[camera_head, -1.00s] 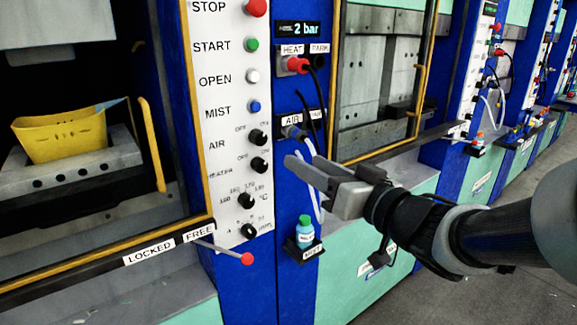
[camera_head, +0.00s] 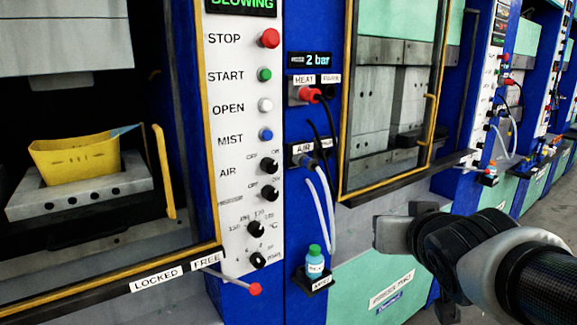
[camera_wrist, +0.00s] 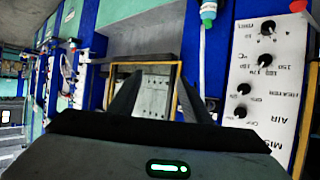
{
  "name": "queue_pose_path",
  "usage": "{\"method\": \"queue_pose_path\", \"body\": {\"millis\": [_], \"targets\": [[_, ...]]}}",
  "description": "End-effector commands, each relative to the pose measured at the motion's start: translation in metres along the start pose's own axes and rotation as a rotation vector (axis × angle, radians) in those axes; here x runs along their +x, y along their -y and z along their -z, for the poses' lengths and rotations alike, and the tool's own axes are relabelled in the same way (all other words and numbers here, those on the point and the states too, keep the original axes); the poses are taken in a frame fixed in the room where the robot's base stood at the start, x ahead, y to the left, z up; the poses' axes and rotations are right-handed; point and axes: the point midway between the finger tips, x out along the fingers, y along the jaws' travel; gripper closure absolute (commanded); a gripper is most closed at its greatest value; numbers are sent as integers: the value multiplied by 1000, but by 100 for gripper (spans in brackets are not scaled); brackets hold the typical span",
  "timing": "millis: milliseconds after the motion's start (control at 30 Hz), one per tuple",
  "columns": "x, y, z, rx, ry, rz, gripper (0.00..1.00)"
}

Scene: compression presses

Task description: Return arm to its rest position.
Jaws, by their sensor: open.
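My gripper (camera_head: 384,234) is in the lower right of the head view, in front of the green lower panel of the press line and apart from the control panel. In the wrist view my gripper (camera_wrist: 157,90) shows two dark fingers spread apart with nothing between them. It is open and empty. My arm reaches in from the right edge of the head view. In the head view the fingers are seen nearly end-on and small.
A white control panel (camera_head: 240,140) with buttons and knobs stands left of centre. A yellow part (camera_head: 75,155) sits on a grey block inside the open press. A red-tipped lever (camera_head: 255,289) sticks out below. A small bottle (camera_head: 314,262) stands on a ledge. Floor shows at the lower right.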

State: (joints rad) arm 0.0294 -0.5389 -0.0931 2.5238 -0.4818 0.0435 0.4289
Motion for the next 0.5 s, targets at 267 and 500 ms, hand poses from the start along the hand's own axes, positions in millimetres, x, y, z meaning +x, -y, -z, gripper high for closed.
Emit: {"method": "queue_pose_path", "body": {"millis": [267,500], "targets": [[-64,12,-86,-29,405,-17,56],[-125,40,-107,-70,625,88,56]]}}
